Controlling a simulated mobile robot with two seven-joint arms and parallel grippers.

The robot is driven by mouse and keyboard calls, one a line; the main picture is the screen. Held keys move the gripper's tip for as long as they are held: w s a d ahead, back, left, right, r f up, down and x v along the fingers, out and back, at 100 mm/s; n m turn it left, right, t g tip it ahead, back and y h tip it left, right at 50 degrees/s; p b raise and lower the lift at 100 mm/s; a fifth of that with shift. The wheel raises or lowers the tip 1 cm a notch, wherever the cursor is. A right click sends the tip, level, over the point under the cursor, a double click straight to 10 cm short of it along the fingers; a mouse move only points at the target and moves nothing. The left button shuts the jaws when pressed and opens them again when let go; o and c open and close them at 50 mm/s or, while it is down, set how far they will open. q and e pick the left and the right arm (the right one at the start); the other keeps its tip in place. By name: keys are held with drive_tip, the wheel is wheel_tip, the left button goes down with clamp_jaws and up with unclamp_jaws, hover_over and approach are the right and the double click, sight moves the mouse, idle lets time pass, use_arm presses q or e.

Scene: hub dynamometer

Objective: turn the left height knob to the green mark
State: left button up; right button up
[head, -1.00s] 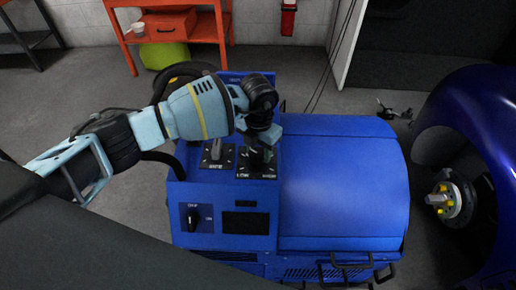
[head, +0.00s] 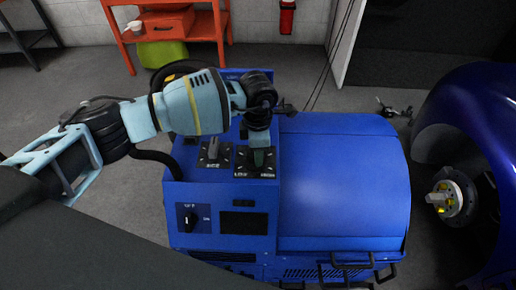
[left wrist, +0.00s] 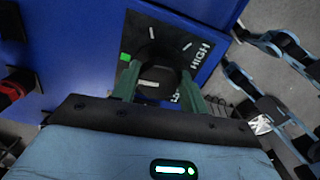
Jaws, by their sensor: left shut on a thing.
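My left gripper (head: 259,157) reaches down from above onto a knob on the right-hand dial plate (head: 243,173) of the blue console. That plate carries LOW and HIGH labels. In the left wrist view, the two green fingers of my left gripper (left wrist: 157,82) are shut on the dark knob (left wrist: 150,72), one on each side. A white line shows on the knob between the fingers. The green mark (left wrist: 124,57) is a small square on the plate, to the left of the knob. My right gripper is not in view.
A second dial with a grey knob (head: 213,147) sits just left of the held one. A black switch (head: 191,219) and a dark screen (head: 244,223) are on the console's front. A blue car (head: 490,120) with an exposed hub (head: 449,198) stands at the right.

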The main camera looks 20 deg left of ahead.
use_arm(q)
drive_tip(key=shift+f+m, duration=0.1)
drive_tip(key=shift+m, duration=0.5)
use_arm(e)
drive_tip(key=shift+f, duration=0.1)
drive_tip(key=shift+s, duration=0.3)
use_arm(q)
drive_tip(key=o, duration=1)
wheel_tip(320, 180, up, 7)
drive_tip(key=shift+f, duration=0.2)
drive_tip(key=shift+r, duration=0.65)
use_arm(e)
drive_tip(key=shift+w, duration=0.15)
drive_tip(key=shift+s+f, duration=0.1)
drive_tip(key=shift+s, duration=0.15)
